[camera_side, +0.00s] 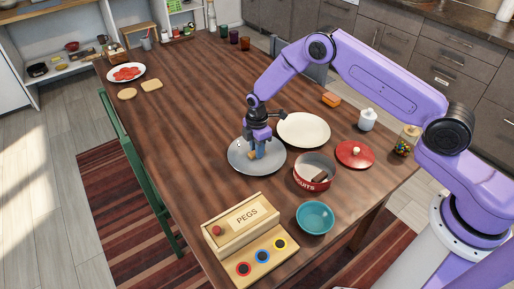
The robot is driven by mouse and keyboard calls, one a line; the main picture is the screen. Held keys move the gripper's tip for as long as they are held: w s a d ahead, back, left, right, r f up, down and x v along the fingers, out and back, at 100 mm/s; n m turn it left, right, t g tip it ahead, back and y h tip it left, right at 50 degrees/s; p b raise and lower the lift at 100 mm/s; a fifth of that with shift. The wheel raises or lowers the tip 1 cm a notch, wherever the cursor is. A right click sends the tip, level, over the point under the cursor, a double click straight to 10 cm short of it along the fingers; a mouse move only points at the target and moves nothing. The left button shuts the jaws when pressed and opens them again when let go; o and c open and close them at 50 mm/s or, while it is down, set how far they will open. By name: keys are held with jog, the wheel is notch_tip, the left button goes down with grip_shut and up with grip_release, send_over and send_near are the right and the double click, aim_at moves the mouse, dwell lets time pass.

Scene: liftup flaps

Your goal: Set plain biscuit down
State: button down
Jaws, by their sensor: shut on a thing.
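My gripper (257,152) points down over the grey plate (240,165), near its middle. It is shut on a small tan piece, which I take to be the plain biscuit (251,156). The fingers hide most of the biscuit. It is low over the plate, and I cannot tell whether it touches the surface.
An empty cream plate (303,130) lies close behind the grey plate. A teal bowl (315,217) and a wooden pegs box (240,222) stand in front. A white lidded jar (367,120) and a jar of coloured sweets (405,145) stand at right. The table's left middle is clear.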

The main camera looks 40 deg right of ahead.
jog(key=shift+f, duration=0.1)
jog(key=c, duration=0.9)
grip_release()
jog(key=shift+c, duration=0.2)
notch_tip(320, 180, up, 11)
jog(key=s+a+r+m, duration=0.1)
jog(key=s+a+r, duration=0.2)
jog(key=s+r, duration=0.55)
jog(key=s+d+r+m, duration=0.1)
jog(key=s+r, duration=0.3)
jog(key=s, duration=0.6)
jog(key=s+d+r+m, duration=0.1)
jog(key=s+r, duration=0.3)
jog(key=s, duration=0.6)
jog(key=s+d+m, duration=0.1)
jog(key=s+d, duration=0.6)
jog(key=s, duration=0.5)
jog(key=shift+s+r+m, duration=0.15)
jog(key=shift+r+m, duration=0.05)
jog(key=shift+m, duration=0.2)
